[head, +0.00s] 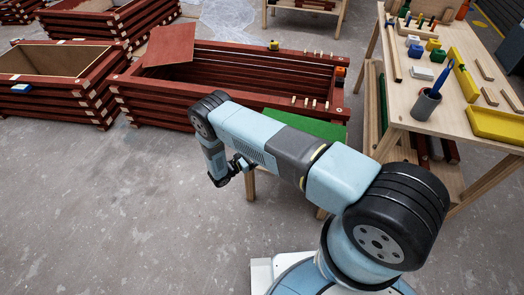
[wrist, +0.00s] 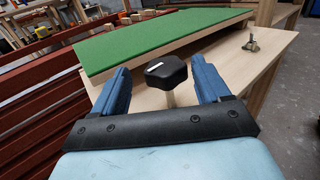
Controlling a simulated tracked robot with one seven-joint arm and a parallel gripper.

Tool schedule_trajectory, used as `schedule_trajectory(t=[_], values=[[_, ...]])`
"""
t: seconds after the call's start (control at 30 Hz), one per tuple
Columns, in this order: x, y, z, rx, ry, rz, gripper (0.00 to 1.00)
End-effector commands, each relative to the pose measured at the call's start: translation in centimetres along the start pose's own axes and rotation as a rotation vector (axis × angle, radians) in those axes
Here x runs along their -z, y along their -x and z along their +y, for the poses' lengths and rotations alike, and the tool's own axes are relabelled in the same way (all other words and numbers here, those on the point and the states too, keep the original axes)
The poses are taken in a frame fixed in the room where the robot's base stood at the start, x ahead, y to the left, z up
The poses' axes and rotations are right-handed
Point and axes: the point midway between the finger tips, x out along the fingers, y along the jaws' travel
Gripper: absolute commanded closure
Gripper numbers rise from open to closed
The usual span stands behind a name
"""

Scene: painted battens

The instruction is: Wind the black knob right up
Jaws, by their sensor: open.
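The black knob (wrist: 167,72) shows in the wrist view, a lobed head with a white mark on top of a pale metal stem. It stands upright at the edge of a light wooden stand (wrist: 215,52). My gripper (wrist: 162,80) is open, with one blue finger on each side of the knob and a visible gap to each. In the head view my gripper (head: 232,172) hangs below the arm's far end, and the knob is hidden there.
A green panel (wrist: 150,38) lies tilted on the stand. A second metal fastener (wrist: 252,42) stands at its right. Red batten boxes (head: 230,85) lie behind, and a tool-covered workbench (head: 440,100) stands at the right. Floor at the left is clear.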

Motion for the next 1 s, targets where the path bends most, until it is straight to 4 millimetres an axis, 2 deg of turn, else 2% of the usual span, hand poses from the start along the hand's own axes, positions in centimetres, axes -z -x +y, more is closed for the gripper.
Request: schedule_trajectory(t=[0.03,0.2,0.4,0.6,1.0], values=[[0.1,1.2,0.0,-0.003,0.001,0.000,0.24],[0.1,4.5,0.0,-0.001,0.002,0.002,0.24],[0.2,7.5,0.0,0.000,0.003,0.001,0.24],[0.2,8.8,0.0,0.001,0.005,0.001,0.24],[0.2,9.1,0.0,0.000,0.005,0.001,0.24]])
